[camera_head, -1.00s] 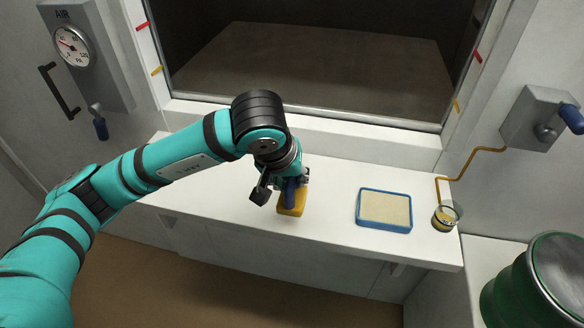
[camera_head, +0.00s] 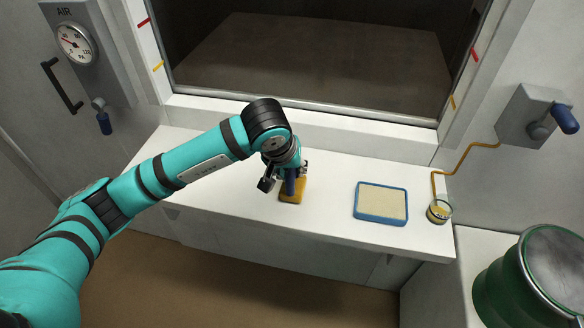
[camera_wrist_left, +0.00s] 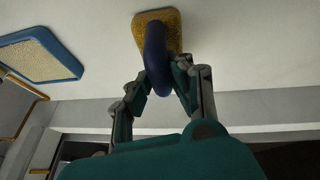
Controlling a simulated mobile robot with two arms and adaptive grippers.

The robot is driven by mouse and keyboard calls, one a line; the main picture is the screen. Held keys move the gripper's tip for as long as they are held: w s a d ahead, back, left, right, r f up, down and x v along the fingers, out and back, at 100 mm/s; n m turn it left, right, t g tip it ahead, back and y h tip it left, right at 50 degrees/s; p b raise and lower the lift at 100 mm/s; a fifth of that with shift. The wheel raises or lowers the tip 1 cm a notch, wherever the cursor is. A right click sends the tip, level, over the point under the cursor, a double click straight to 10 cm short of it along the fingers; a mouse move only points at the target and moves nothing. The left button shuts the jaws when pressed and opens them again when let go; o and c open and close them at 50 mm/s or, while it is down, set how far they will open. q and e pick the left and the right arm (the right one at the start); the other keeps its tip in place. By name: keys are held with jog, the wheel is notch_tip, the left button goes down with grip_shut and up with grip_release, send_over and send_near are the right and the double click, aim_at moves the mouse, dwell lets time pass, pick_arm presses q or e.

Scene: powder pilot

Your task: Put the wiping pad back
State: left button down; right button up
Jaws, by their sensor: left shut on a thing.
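The wiping pad (camera_head: 292,196) is a yellow sponge block with a dark blue handle (camera_head: 290,181). It is on or just above the white shelf, left of the blue-rimmed tray; I cannot tell if it touches. My left gripper (camera_head: 285,178) is shut on the handle from above. In the left wrist view the pad (camera_wrist_left: 158,24) shows beyond the fingers (camera_wrist_left: 160,85), with the blue handle (camera_wrist_left: 156,60) between them. The tray (camera_head: 381,218) has a pale flat inside and looks empty; it also shows in the wrist view (camera_wrist_left: 72,68). My right gripper is not in view.
The white shelf (camera_head: 240,213) is clear between pad and tray. A green drum (camera_head: 535,285) is at the lower right. A window ledge (camera_head: 330,126) runs behind the shelf.

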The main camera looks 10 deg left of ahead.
pick_arm(q)
jog(key=c, duration=1.2)
grip_release()
jog(key=b+v, duration=0.1)
jog(key=v, duration=1.1)
jog(key=shift+b, duration=0.4)
